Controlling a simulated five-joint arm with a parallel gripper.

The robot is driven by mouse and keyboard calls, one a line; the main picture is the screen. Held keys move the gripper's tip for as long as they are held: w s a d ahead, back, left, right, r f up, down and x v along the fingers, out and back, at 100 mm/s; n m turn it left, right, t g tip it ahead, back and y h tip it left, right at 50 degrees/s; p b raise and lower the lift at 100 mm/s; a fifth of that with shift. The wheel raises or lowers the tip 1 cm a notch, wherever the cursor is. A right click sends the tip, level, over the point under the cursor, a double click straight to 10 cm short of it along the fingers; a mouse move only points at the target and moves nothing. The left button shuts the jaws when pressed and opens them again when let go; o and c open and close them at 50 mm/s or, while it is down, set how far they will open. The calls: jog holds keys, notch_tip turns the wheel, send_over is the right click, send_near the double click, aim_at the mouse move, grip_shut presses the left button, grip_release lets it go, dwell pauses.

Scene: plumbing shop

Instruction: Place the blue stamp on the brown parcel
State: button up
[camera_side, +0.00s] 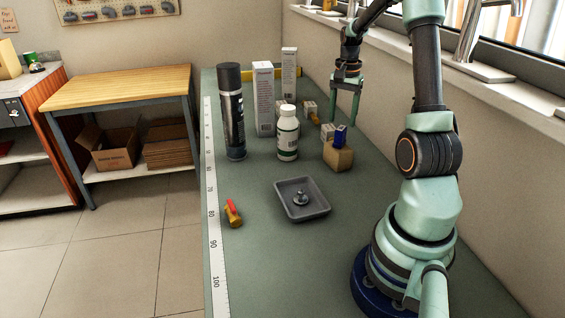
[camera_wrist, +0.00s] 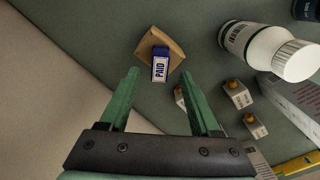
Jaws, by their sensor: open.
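The blue stamp (camera_side: 340,134), with a white "PAID" label, shows at the upper back of the brown parcel (camera_side: 338,158) and appears to rest on it. In the wrist view the stamp (camera_wrist: 160,66) overlaps the lower edge of the parcel (camera_wrist: 174,48). My gripper (camera_side: 345,118) is open and empty, above and behind the parcel in the side view. The contact under the stamp is hidden.
A white bottle (camera_side: 288,135), a dark spray can (camera_side: 231,112) and tall white boxes (camera_side: 264,100) stand left of the parcel. Small boxes with brass fittings (camera_wrist: 238,94) lie nearby. A grey tray (camera_side: 302,211) sits in front. The bench is clear right of the tray.

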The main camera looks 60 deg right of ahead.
aim_at(340, 128)
notch_tip(340, 128, up, 5)
jog(key=shift+r, duration=0.1)
jog(key=shift+w+a+r, duration=0.1)
jog(key=shift+r, duration=0.1)
jog(key=w+a+r+n+t+h, duration=0.1)
jog(key=w+a+r+n+t, duration=0.15)
jog(key=a+n, duration=0.65)
jog(key=w+a+r+n+t, duration=0.1)
jog(key=w+a+r+n, duration=0.2)
jog(key=a, duration=1.2)
jog(key=s+a+n+t+y, duration=0.1)
jog(key=s+a+n, duration=0.3)
jog(key=a, duration=0.5)
jog(key=shift+a+f+n+t, duration=0.2)
jog(key=shift+a+n+t, duration=0.25)
jog(key=shift+n, duration=0.55)
